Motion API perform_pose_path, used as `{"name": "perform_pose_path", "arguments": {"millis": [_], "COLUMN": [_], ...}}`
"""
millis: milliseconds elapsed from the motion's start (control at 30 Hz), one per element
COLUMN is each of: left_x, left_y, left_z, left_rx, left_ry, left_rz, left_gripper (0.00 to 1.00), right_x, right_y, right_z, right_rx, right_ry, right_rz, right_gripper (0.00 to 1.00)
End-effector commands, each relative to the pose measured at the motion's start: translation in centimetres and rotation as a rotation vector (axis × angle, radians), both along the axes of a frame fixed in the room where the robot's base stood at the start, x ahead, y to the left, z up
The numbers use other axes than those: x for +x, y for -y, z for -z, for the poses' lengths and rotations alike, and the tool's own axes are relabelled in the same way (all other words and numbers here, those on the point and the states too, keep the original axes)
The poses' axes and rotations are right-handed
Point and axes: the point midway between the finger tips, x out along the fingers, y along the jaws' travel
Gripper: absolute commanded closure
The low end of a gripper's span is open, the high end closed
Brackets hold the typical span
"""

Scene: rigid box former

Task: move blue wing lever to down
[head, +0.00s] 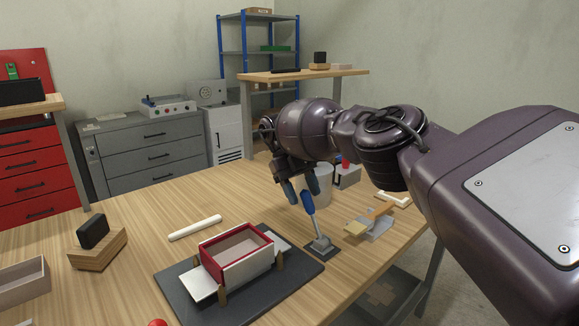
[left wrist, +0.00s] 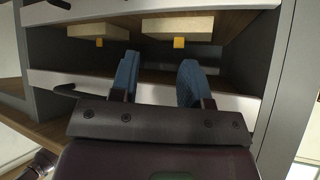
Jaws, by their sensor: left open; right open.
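The blue wing lever (head: 308,202) stands nearly upright on a small grey base near the table's right edge, its blue grip leaning slightly left at the top. My right gripper (head: 301,189) is open at the top of this grip. Its blue fingertips appear on either side of the grip; I cannot tell if they touch it. My left gripper (left wrist: 158,80) shows only in the left wrist view. It is open and empty, in front of a grey cabinet with shelf-like openings.
A red-and-white box (head: 237,257) sits in the former on a dark mat (head: 295,277) left of the lever. A white roller (head: 195,228) lies behind it. A wooden-and-grey device (head: 375,224) stands right of the lever, and a white bin (head: 322,180) behind it.

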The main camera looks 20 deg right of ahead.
Motion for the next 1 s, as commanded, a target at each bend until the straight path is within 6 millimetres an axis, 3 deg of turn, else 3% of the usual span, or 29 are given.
{"name": "perform_pose_path", "arguments": {"millis": [400, 1000], "left_x": [-0.4, 0.5], "left_y": [-0.3, 0.4], "left_z": [2.5, 3.1], "left_rx": [0.011, 0.053], "left_ry": [-0.04, -0.012], "left_rz": [0.01, 0.068], "left_gripper": [0.57, 0.57], "right_x": [1.6, 3.3], "right_y": [-0.5, -1.3], "right_z": [-1.5, -3.8], "right_rx": [-0.002, -0.003], "right_ry": [-0.006, -0.008], "right_rz": [-0.001, -0.005], "right_gripper": [0.49, 0.49]}}
